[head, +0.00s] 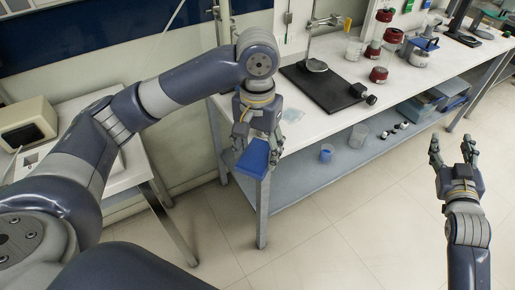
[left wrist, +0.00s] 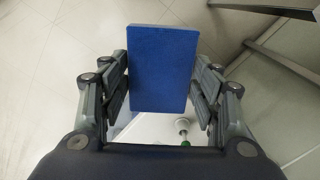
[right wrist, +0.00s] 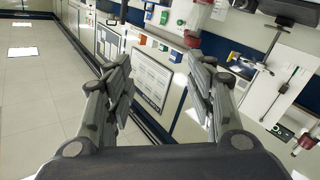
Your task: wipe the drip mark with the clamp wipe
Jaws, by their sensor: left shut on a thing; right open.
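The clamp wipe, a blue block (head: 254,160), is between the fingers of my left gripper (head: 257,140), just off the left front corner of the white bench. In the left wrist view the blue block (left wrist: 163,68) sits flat between both fingers. A pale bluish patch (head: 293,115) lies on the bench top beside the black stand base, right of my left gripper; I cannot tell for sure if it is the drip mark. The wipe is apart from it. My right gripper (head: 453,150) is open and empty over the floor, right of the bench's front edge.
On the bench (head: 335,118) a black stand base (head: 325,88) with a rod stands close behind the patch. Several red-capped vessels (head: 379,75) stand further back. The lower shelf holds a blue cup (head: 326,153) and a beaker (head: 358,135). A side table with a beige device (head: 27,122) is at left.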

